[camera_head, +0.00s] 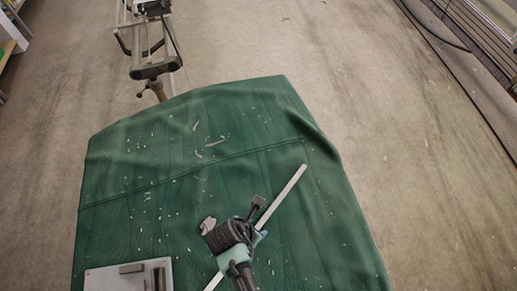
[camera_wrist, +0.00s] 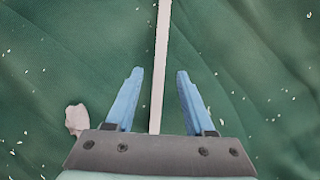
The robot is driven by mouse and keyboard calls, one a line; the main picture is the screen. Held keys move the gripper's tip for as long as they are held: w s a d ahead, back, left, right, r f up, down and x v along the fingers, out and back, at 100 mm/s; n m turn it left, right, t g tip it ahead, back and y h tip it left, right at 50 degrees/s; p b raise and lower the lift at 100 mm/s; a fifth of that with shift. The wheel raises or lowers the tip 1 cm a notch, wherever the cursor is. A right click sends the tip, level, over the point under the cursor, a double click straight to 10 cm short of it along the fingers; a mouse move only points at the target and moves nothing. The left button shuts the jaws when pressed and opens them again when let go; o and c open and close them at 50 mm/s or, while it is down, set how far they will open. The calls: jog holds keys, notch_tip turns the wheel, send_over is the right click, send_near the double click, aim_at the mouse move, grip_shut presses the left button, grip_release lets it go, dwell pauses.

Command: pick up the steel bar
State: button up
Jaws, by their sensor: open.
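The steel bar (camera_head: 288,185) is a long, thin, pale strip lying diagonally on the green cloth. Its middle is hidden under my arm in the head view, and its lower left end shows again below. My gripper (camera_head: 259,236) is over the bar's middle. In the wrist view my gripper (camera_wrist: 159,74) is open, with one blue finger on each side of the bar (camera_wrist: 161,50). The bar runs between the fingers, roughly parallel to them, with a gap on both sides. Height above the bar is hard to tell.
A green cloth (camera_head: 140,185) with folds and scattered pale scraps covers the work surface. A small whitish lump (camera_wrist: 76,119) lies left of my gripper. A grey plate with fittings (camera_head: 105,279) is at the lower left. A metal-framed stand (camera_head: 150,70) stands beyond the far edge.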

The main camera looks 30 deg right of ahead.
jog(key=shift+x, duration=0.75)
grip_shut()
dwell(0.9)
jog(key=shift+w+r, duration=0.1)
jog(key=shift+w, duration=0.05)
